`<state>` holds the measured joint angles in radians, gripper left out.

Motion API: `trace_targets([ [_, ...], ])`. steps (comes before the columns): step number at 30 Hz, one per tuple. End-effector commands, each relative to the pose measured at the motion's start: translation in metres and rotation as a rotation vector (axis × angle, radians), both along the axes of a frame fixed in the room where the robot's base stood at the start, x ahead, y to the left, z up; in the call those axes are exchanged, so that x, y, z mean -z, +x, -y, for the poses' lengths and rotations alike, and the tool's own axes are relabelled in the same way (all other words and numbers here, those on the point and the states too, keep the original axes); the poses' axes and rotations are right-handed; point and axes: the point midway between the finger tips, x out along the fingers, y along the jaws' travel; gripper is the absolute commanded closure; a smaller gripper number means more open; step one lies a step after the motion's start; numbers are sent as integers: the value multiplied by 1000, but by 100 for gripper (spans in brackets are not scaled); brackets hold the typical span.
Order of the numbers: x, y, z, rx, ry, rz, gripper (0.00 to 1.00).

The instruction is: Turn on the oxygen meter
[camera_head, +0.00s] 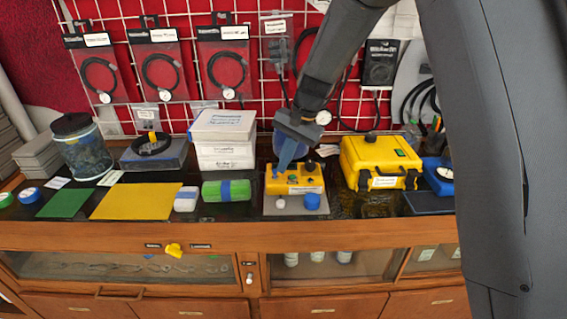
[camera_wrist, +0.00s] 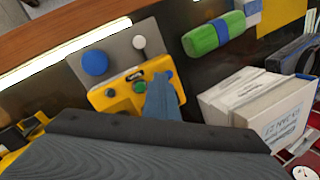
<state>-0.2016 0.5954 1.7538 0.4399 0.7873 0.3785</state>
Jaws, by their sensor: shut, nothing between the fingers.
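A yellow box-shaped device (camera_head: 297,188) with small knobs or buttons on top sits on the bench, probably the oxygen meter; its label is too small to read. In the wrist view the gripper (camera_wrist: 160,82) covers part of the device's top beside the green button. I cannot tell whether the fingertips touch it.
A grey plate (camera_head: 283,207) with a blue cap and a white knob lies in front of the device. White boxes (camera_head: 224,155) and a green roll (camera_head: 211,191) stand to the left. A yellow case (camera_head: 378,180) stands to the right. A wire grid (camera_head: 265,60) with hanging packs rises behind.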

Motion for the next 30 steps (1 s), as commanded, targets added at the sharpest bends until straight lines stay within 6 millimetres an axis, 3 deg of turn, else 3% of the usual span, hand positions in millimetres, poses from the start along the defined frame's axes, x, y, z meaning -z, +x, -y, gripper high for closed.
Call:
trace_targets([
  [10,-15,0,0,0,1,0,100],
  [22,-16,-1,2,0,1,0,100],
  [30,-16,-15,34,5,0,0,100],
])
